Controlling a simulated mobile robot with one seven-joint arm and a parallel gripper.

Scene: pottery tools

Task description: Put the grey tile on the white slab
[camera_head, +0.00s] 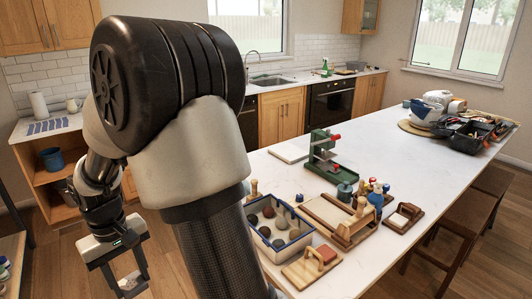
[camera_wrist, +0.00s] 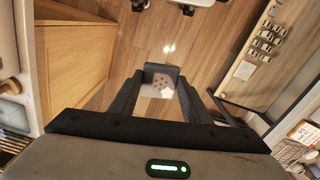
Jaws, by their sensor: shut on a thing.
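My gripper (camera_head: 130,281) hangs at the lower left, over the floor and away from the counter. In the wrist view my gripper (camera_wrist: 160,82) is shut on a small, pale, speckled piece, which I take to be the grey tile (camera_wrist: 160,87). In the head view the tile (camera_head: 131,283) shows as a light patch between the fingers. A flat, pale slab (camera_head: 288,152), which looks like the white slab, lies on the white counter behind the green press. Its top looks bare. My arm hides part of the counter's near left side.
On the counter (camera_head: 440,170) stand a green press (camera_head: 322,160), a compartment box (camera_head: 266,238) of round pieces, a wooden board (camera_head: 327,209), a small framed block (camera_head: 403,217) and a stamp-like tool (camera_head: 312,266). Stools line the right side. A wooden cabinet (camera_wrist: 75,60) shows in the wrist view.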

